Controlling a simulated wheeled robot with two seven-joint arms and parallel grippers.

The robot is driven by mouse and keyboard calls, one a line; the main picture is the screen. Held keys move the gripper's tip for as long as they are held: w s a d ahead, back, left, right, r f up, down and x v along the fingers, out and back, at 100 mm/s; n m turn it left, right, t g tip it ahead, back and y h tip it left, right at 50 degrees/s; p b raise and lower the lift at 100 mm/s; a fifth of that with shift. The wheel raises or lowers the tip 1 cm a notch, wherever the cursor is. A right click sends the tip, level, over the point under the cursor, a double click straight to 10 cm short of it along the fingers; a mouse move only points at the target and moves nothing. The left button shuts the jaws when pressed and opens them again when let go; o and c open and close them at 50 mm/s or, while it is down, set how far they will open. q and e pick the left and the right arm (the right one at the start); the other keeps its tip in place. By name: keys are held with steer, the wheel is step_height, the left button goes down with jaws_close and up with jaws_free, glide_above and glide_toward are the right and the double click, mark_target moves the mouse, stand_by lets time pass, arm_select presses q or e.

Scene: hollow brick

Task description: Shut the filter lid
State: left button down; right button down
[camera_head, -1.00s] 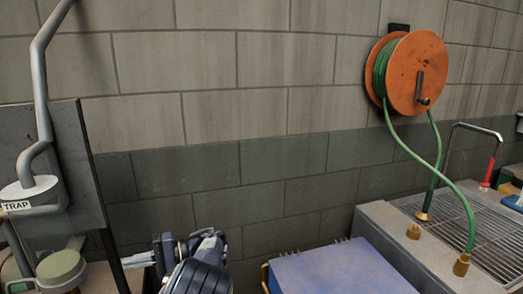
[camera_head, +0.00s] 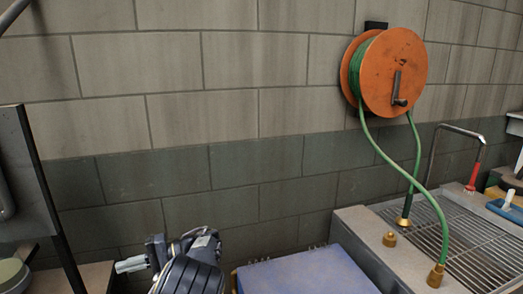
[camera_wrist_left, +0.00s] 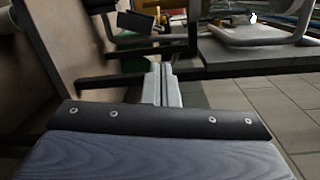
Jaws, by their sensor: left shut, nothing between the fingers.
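My left gripper (camera_head: 121,266) is low in the head view, left of a blue flat-topped box (camera_head: 305,272). Its pale fingers are together and empty, pointing left; they also show in the left wrist view (camera_wrist_left: 162,70). The gripper is apart from the blue box. The box's top is cut off by the bottom edge, with small prongs along its back edge. No part is clearly marked as the filter lid; I cannot tell whether it is the blue top. My right gripper is not in view.
A grated bench (camera_head: 390,262) with brass fittings stands to the right. A green hose (camera_head: 425,190) hangs from an orange wall reel (camera_head: 393,72). A dark upright panel (camera_head: 28,185) and a round greenish cap (camera_head: 12,274) are at the left edge. The block wall closes off the back.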

arm_select(q)
steer(key=s+a+f+t+h, duration=0.1)
steer(key=s+a+f+h, duration=0.1)
steer(key=s+h, duration=0.45)
steer(key=s+a+f+t+h, duration=0.1)
steer(key=s+a+f+h, duration=0.1)
steer(key=s+h, duration=0.45)
steer(key=s+d+r+t+h, duration=0.3)
steer(key=s+d+t+h, duration=0.4)
steer(key=s+d, duration=0.9)
steer(key=t, duration=0.3)
steer(key=shift+s+r, duration=0.2)
steer(key=shift+s, duration=0.05)
steer(key=c, duration=1.8)
jaws_free()
steer(key=shift+s+d+f, duration=0.1)
steer(key=shift+s+d, duration=0.05)
steer(key=shift+d, duration=0.15)
